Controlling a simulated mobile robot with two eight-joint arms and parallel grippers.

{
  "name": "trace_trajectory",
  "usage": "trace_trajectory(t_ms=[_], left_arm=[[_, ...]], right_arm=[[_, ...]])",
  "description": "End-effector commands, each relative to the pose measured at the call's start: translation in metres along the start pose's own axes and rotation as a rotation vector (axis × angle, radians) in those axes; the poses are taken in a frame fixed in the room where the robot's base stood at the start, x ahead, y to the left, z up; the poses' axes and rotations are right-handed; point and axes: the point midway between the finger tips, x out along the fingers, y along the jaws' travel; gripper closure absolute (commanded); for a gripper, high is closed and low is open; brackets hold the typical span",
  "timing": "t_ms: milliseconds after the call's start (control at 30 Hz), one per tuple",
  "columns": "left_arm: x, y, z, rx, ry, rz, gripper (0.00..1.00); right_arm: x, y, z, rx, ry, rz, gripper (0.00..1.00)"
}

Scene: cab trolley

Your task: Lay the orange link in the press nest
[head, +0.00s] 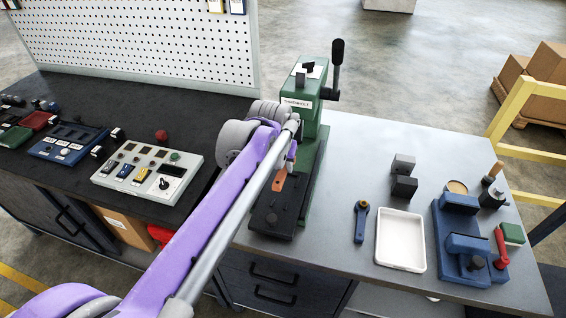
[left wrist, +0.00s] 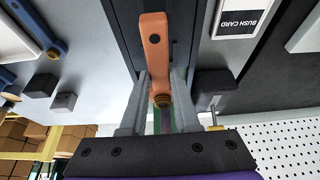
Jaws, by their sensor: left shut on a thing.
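The orange link (head: 279,180) hangs in my left gripper (head: 290,164), above the black base of the green press (head: 308,122). The press's dark base (head: 270,212) has a small raised round feature; I cannot make out the nest's shape. A gap between link and base is hard to judge. My right gripper is not in view.
A blue link (head: 361,221) and white tray (head: 401,240) lie right of the press. Dark blocks (head: 403,175), a blue fixture (head: 461,243) and a red-handled tool (head: 501,248) stand farther right. A control box (head: 147,172) stands left. A bush card (left wrist: 241,17) shows in the wrist view.

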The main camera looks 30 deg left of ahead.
Motion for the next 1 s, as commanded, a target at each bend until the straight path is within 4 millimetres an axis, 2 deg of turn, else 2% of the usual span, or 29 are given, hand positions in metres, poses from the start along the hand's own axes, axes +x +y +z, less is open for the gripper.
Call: trace_trajectory(t_ms=[600, 1000], left_arm=[[0.046, 0.000, 0.019, 0.000, 0.000, 0.000, 1.00], [0.071, 0.000, 0.029, 0.000, 0.001, 0.000, 1.00]], right_arm=[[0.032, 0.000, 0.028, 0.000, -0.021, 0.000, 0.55], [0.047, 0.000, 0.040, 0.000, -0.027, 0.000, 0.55]])
